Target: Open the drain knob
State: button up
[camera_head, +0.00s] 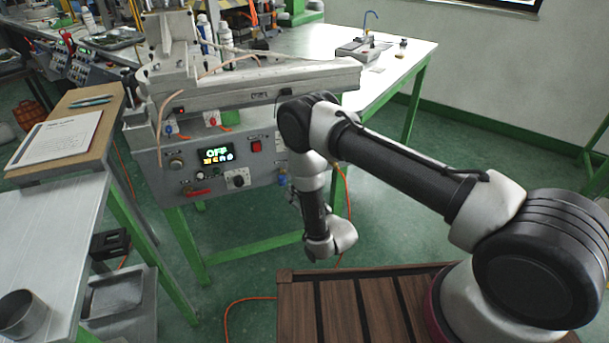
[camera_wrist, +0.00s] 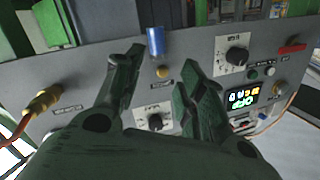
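The grey control panel of the machine (camera_head: 200,160) shows in the head view, and upside down in the wrist view (camera_wrist: 80,68). A blue cylindrical knob (camera_wrist: 156,42) sticks out from the panel edge, near a small brass fitting (camera_wrist: 162,72); it may be the drain knob, as its label is unreadable. A small blue part also shows at the panel's lower right in the head view (camera_head: 281,181). My gripper (camera_wrist: 160,66) is open and empty, its fingers apart on either side of the blue knob in the picture. I see no contact.
The panel also bears black dials (camera_wrist: 237,56) and a lit display reading OFF (camera_head: 217,155). A brass connector with an orange hose (camera_wrist: 42,101) is at left in the wrist view. A table with a clipboard (camera_head: 62,135) stands at left; green floor is open below the machine.

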aim_at(283, 173)
jog(key=shift+t+y, duration=0.3)
jog(key=shift+t, duration=0.2)
jog(key=w+a, duration=0.1)
jog(key=w, duration=0.1)
jog(key=w+a+r, duration=0.1)
jog(key=w, duration=0.1)
jog(key=w+a+r, duration=0.1)
jog(key=w+a, duration=0.1)
jog(key=w, duration=0.1)
jog(key=shift+r, duration=0.2)
jog(key=shift+c, duration=0.5)
jog(key=shift+s, duration=0.1)
grip_shut()
